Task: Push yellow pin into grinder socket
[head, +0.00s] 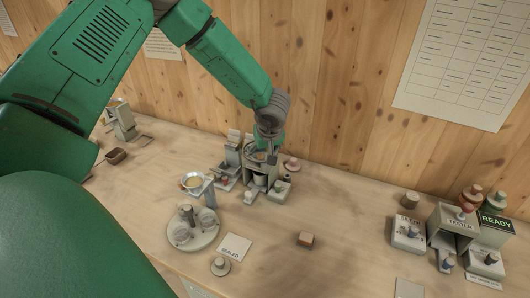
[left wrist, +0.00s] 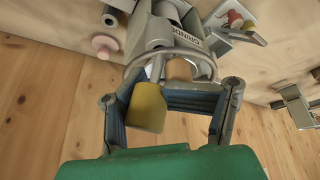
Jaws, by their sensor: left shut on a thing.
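The yellow pin (left wrist: 147,108) shows large in the left wrist view, between the blue-padded fingers of my left gripper (left wrist: 180,75), nearer the left finger. My left gripper is shut on it. The grinder (left wrist: 180,36), grey with dark lettering, lies just beyond the fingertips, with a curved grey rim and a tan round part close to them. In the head view my left gripper (head: 269,137) points down directly over the grinder (head: 259,172) at the back of the table. The socket is hidden, and I cannot tell whether the pin touches it. My right gripper is not in view.
A brown block (head: 306,240) lies in front. The tester (head: 450,236) stands far right. The table between is clear.

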